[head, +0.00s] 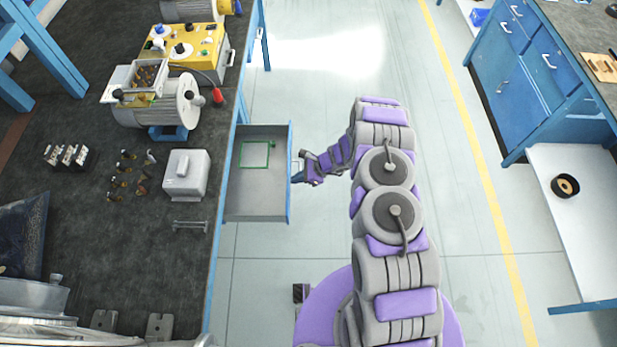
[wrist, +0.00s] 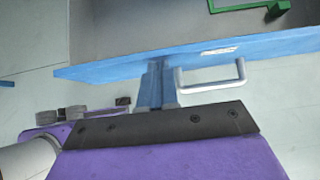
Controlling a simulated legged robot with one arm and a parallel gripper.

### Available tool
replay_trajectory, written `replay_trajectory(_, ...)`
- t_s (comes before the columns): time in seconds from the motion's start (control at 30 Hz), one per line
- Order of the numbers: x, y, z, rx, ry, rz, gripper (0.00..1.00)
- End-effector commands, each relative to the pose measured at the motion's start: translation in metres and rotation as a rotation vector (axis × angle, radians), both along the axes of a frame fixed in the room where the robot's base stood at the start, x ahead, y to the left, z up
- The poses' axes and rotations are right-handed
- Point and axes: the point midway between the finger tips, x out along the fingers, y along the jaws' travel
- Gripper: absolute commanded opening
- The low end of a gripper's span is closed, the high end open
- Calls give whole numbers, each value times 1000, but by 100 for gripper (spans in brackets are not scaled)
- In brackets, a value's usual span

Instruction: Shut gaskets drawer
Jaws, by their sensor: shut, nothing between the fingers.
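The drawer (head: 257,200) is pulled out from under the left bench. A green square frame-like piece (head: 257,154) lies inside it towards the far end. In the wrist view the drawer's blue front (wrist: 110,69) carries a pale label and a grey bar handle (wrist: 212,86). My gripper (head: 300,168) is shut and empty, to the right of the drawer front at the handle. In the wrist view its dark plate and fingers (wrist: 158,88) are beside the handle's left end, close to the front; I cannot tell whether they touch it.
The left bench (head: 90,225) holds a yellow box (head: 195,55), a motor-like unit (head: 160,108), a white box (head: 187,175) and small parts. A blue cabinet (head: 520,70) and a low white shelf (head: 575,225) stand at the right.

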Motion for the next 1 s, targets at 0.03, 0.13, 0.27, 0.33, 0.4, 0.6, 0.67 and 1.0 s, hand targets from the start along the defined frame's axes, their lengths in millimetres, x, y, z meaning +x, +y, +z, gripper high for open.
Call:
replay_trajectory(0.03, 0, 2, 0, 1, -1, -1, 0)
replay_trajectory(0.13, 1, 3, 1, 4, 0, -1, 0)
replay_trajectory(0.27, 0, 2, 1, 6, 0, -2, 0)
replay_trajectory(0.33, 0, 3, 1, 5, 0, -1, 0)
replay_trajectory(0.4, 0, 5, 1, 2, 1, -1, 0)
replay_trajectory(0.6, 0, 13, 0, -1, 1, 1, 0)
replay_trajectory(0.67, 0, 19, -1, 0, 0, 1, 0)
replay_trajectory(1.0, 2, 83, -2, 5, 0, 6, 0)
